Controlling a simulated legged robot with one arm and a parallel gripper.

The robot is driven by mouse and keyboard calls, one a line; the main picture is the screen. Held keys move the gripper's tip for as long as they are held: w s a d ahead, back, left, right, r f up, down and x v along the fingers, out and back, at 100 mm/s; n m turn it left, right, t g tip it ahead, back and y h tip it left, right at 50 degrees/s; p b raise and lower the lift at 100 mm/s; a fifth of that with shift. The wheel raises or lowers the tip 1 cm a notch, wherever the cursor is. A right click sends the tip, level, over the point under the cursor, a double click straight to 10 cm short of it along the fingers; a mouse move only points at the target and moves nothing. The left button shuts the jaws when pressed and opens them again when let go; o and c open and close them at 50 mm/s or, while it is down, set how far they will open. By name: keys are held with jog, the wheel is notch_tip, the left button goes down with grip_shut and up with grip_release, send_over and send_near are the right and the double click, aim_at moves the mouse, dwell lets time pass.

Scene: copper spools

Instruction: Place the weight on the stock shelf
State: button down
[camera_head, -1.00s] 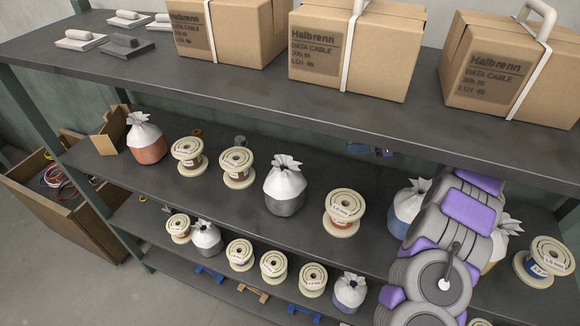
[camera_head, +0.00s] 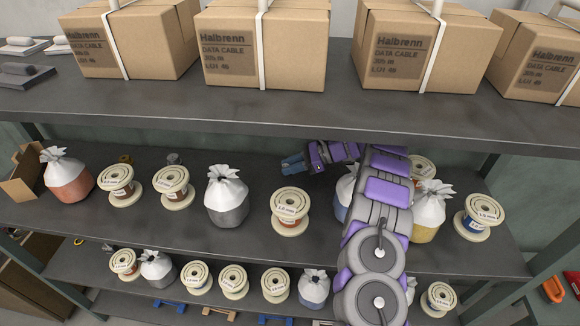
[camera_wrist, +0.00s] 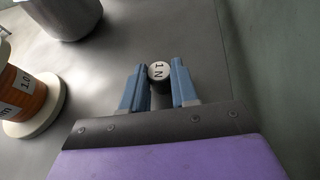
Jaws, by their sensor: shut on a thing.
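The weight (camera_wrist: 159,72), a small dark cylinder with a pale round top marked "1 N", sits between the blue fingertips in the wrist view. My gripper (camera_wrist: 159,88) is shut on it. In the head view my gripper (camera_head: 291,163) reaches in over the back of the middle shelf (camera_head: 130,225) of the rack, under the upper shelf. The weight cannot be made out there. Whether it touches the shelf surface or hangs just above it, I cannot tell.
A copper spool (camera_wrist: 22,98) and a grey bag (camera_wrist: 65,15) stand left of my gripper in the wrist view. Middle-shelf neighbours include a spool (camera_head: 290,211) and a grey bag (camera_head: 227,199). Shelf surface around the fingers is clear.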

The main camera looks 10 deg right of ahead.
jog(key=shift+d, duration=0.55)
jog(key=c, duration=1.1)
grip_release()
jog(key=shift+d, duration=0.15)
jog(key=shift+o, duration=1.2)
jog(key=shift+a, duration=0.65)
jog(key=p+v, duration=0.2)
jog(key=v, duration=1)
jog(key=shift+s+d, duration=0.1)
jog(key=shift+d, duration=0.25)
